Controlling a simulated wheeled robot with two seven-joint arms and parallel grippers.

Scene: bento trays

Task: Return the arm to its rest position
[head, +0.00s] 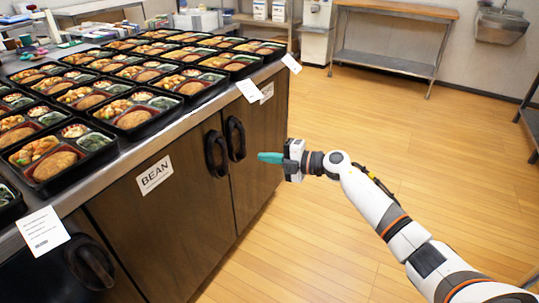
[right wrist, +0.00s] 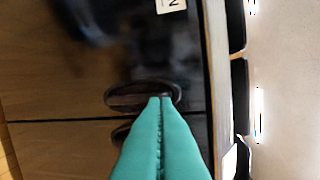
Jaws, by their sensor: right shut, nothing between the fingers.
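My right arm (head: 410,235) reaches in from the lower right in the head view. My right gripper (head: 262,157) has teal fingers and points left, in front of the dark cabinet doors (head: 190,210) and clear of the bento trays. In the right wrist view the two teal fingers (right wrist: 160,100) meet along their length, shut with nothing between them. A dark door handle (right wrist: 125,97) shows just beyond the fingertips there. I cannot tell the exact gap between fingertips and cabinet. My left gripper is not in either view.
Several filled bento trays (head: 135,114) stand in rows on the steel counter (head: 122,165) above the cabinet. Door handles (head: 235,138) stick out from the cabinet front. A wood-topped table (head: 398,9) stands at the back. The wooden floor (head: 410,130) to the right is open.

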